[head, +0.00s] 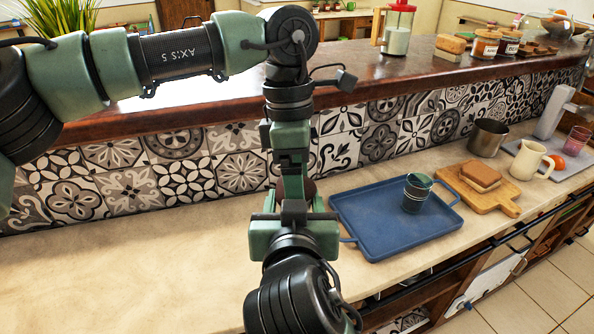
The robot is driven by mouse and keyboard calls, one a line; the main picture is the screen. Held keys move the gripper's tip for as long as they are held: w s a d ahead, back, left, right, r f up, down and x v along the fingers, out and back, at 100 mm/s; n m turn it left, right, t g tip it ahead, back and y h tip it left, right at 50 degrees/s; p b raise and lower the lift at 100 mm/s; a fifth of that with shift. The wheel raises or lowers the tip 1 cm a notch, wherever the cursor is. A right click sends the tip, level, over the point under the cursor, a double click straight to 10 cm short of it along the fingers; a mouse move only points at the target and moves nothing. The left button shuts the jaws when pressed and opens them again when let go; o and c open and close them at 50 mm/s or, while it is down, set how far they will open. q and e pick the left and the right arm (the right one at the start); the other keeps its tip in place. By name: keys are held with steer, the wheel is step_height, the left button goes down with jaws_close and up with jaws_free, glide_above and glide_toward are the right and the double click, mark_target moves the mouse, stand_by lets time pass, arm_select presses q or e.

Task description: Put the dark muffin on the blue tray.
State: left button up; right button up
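The blue tray (372,222) lies on the lower counter right of my grippers, with dark stacked cups (415,194) near its right side. A small dark brown patch (311,188) shows behind the grippers; it may be the dark muffin, mostly hidden. My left gripper (291,165) points down from above. My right gripper (294,200) reaches in from the bottom, just left of the tray. The two overlap in the picture, and their fingertips are too covered to tell whether either is open or holds anything.
A wooden board (490,200) with a bread-like block (481,177) lies right of the tray. Beyond are a metal pot (488,138), a cream jug (528,160) and a grey tray (575,172). The counter at left (130,270) is clear. A raised wooden ledge (400,85) runs behind.

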arm_select(q)
steer(key=shift+f, duration=0.1)
steer(key=c, duration=1.2)
steer(key=shift+c, duration=1.3)
arm_select(e)
steer(key=o, duration=1.6)
steer(key=shift+o, duration=0.2)
